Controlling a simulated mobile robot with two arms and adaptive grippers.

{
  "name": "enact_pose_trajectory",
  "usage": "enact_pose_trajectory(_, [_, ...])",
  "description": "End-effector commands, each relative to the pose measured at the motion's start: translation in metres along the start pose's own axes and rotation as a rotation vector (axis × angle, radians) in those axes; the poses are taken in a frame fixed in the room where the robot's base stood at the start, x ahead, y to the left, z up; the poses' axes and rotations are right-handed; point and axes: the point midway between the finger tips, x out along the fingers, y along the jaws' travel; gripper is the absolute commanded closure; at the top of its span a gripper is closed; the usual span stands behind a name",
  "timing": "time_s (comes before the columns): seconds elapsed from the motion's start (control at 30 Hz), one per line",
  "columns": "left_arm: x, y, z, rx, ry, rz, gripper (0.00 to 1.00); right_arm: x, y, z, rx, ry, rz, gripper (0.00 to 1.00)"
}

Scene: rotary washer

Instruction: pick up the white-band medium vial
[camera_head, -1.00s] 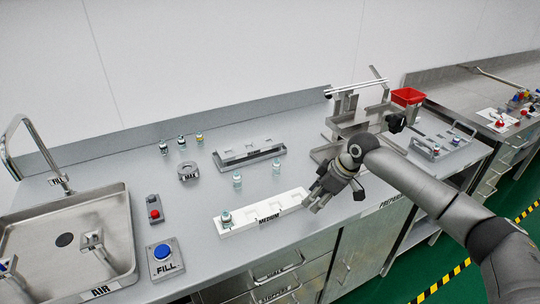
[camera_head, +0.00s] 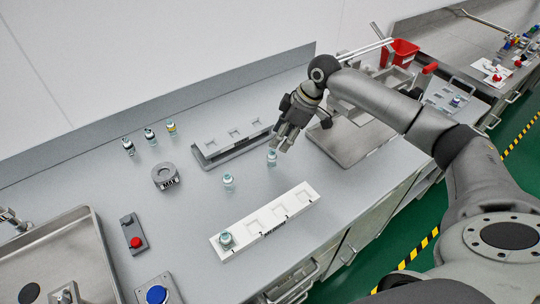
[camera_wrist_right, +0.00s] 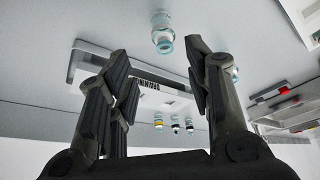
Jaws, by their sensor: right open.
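Two clear vials with pale tops stand on the counter in the head view: one (camera_head: 271,157) just below my right gripper's fingertips, another (camera_head: 228,182) further left. A similar vial (camera_head: 226,240) sits in the left end of the white tray (camera_head: 290,204). I cannot clearly read which band is white. In the right wrist view the nearer vial (camera_wrist_right: 162,35) stands upright beyond and between the fingers, apart from them; the other vial (camera_wrist_right: 234,73) shows beside the right finger. My right gripper (camera_head: 283,143) is open and empty. My left gripper is not in view.
Three small vials (camera_head: 150,137) with dark and yellow bands stand at the back left, near a grey ring-shaped holder (camera_head: 165,176). A grey rack (camera_head: 231,143) lies behind the nearer vial. A red-button box (camera_head: 133,233) and sink (camera_head: 75,250) are left.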

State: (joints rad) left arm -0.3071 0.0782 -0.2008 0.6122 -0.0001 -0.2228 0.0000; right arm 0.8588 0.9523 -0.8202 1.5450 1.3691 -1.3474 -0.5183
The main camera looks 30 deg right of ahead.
Motion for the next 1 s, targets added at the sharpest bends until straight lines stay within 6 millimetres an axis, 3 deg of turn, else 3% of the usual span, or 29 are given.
enact_pose_trajectory(0.37, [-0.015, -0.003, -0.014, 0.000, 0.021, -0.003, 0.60, 0.037, -0.004, -0.001, 0.001, -0.001, -0.001, 0.54])
enact_pose_trajectory(0.6, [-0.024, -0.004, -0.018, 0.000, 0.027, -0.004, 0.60, 0.071, -0.007, 0.000, 0.002, 0.000, 0.000, 0.54])
enact_pose_trajectory(0.87, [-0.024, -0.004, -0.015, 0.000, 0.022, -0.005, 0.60, 0.076, -0.006, 0.000, 0.001, 0.001, 0.003, 0.54])
enact_pose_trajectory(1.0, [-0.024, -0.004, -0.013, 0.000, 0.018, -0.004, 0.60, 0.076, -0.006, 0.000, 0.001, 0.001, 0.002, 0.68])
